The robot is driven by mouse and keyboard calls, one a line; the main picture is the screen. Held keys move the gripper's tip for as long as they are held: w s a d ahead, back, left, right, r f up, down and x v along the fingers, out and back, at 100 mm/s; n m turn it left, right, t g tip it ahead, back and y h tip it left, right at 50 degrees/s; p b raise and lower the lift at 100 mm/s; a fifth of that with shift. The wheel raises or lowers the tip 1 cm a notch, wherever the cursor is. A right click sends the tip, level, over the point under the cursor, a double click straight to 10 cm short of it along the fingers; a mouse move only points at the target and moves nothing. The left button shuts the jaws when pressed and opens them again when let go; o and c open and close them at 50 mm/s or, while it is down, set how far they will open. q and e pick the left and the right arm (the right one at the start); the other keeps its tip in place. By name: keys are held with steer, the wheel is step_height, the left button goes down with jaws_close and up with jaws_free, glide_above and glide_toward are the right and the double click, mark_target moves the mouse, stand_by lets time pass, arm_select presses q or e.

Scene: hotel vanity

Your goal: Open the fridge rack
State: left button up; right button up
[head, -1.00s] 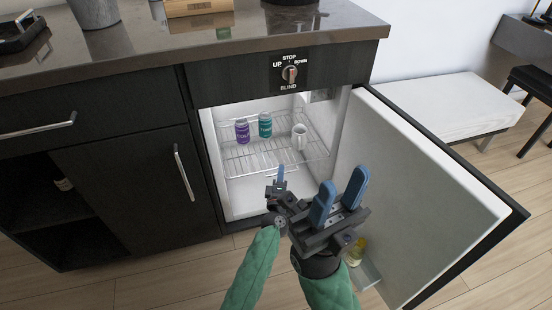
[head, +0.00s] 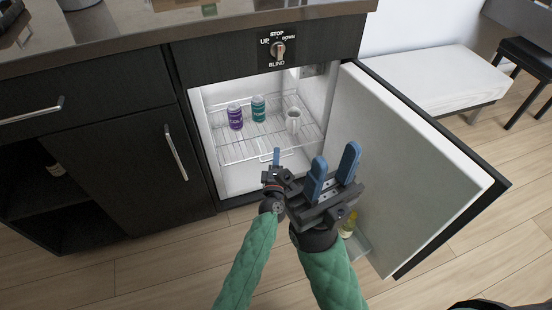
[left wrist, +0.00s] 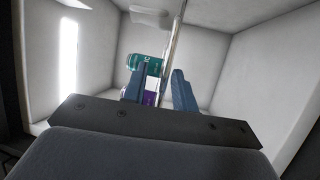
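The wire fridge rack (head: 262,141) sits inside the open fridge. It carries a purple can (head: 235,117), a teal can (head: 258,108) and a white mug (head: 293,120). My left gripper (head: 277,154) is at the rack's front edge, with only one blue finger clear in the head view. In the left wrist view its two fingers (left wrist: 161,88) are apart, and the rack (left wrist: 173,48) shows edge-on as a thin strip between and beyond them; contact cannot be told. The teal can (left wrist: 147,65) shows beside it. My right gripper (head: 334,168) is open and empty, in front of the fridge door.
The fridge door (head: 408,165) stands wide open to the right, with a bottle (head: 349,225) in its low shelf. A closed cabinet door (head: 130,155) is on the left. A white bench (head: 440,75) stands behind the door. Wood floor is clear in front.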

arm_select(q)
steer(key=shift+f, duration=0.1)
steer(key=p+v, duration=0.1)
steer(key=v, duration=0.6)
steer(key=shift+s, duration=0.4)
